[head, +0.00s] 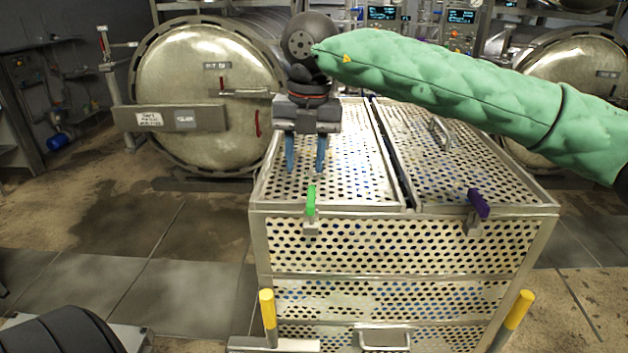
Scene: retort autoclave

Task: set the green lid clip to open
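The green lid clip (311,201) is at the front edge of a perforated metal basket (400,240), on the left half. It stands roughly upright, its top reaching above the lid's front rim. My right gripper (305,170) comes in on the green-sleeved arm from the right. It points down over the left lid panel (350,165), just above and behind the clip in the picture. Its two blue fingers are apart with nothing between them. It appears clear of the clip; the exact gap cannot be told. My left gripper is not in view.
A purple clip (478,203) sits tilted on the right half of the basket's front edge. Two yellow-topped posts (268,305) stand at the basket's front corners. Round autoclave doors (208,95) stand behind. Open floor (150,290) lies left of the basket.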

